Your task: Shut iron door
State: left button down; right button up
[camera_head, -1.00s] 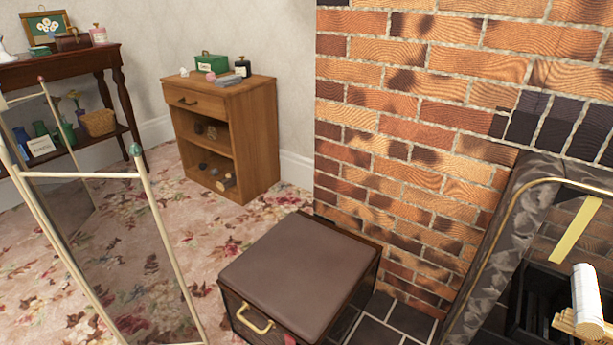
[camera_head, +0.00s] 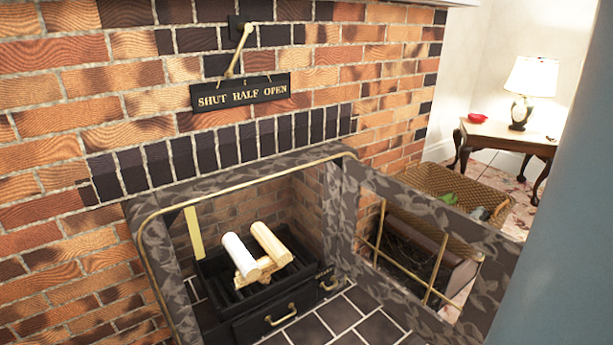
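The iron door (camera_head: 400,198) shows in the head view as a dark grey, leaf-patterned frame with an opening and thin brass bars across it. It stands open, swung out at the right side of the fireplace mouth. Its far right and lower parts are partly hidden by a blue-grey shape at the right edge. The fireplace surround (camera_head: 160,262) has the same leaf pattern and a brass rim along its top and left. The mouth is uncovered. Neither of my grippers is in view.
Inside, a black grate (camera_head: 250,328) with brass handles holds pale logs (camera_head: 268,243). Above hang a sign reading "SHUT HALF OPEN" (camera_head: 240,93) and a brass lever (camera_head: 238,50). A wicker basket (camera_head: 415,178) stands behind the door. A side table (camera_head: 505,135) with a lamp stands back right.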

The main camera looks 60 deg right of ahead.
aim_at(407, 239)
jog(key=k+l, duration=0.15)
jog(key=l, duration=0.3)
jog(key=k+l, duration=0.2)
jog(key=l, duration=0.25)
jog(key=k+l+z, duration=0.1)
jog(key=l, duration=0.3)
jog(key=k+l, duration=0.2)
jog(key=l, duration=0.3)
jog(key=k+l, duration=0.15)
jog(key=l, duration=0.3)
jog(key=k+l, duration=0.15)
jog(key=l, duration=0.3)
jog(key=k+l+z, duration=0.1)
jog(key=l, duration=0.35)
jog(key=k+l, duration=0.2)
jog(key=l, duration=0.25)
jog(key=k+l, duration=0.1)
jog(key=l, duration=0.25)
jog(key=k+l, duration=0.1)
jog(key=l, duration=0.2)
jog(key=k+l+u, duration=0.1)
jog(key=l, duration=0.25)
jog(key=k+l, duration=0.1)
jog(key=l, duration=0.25)
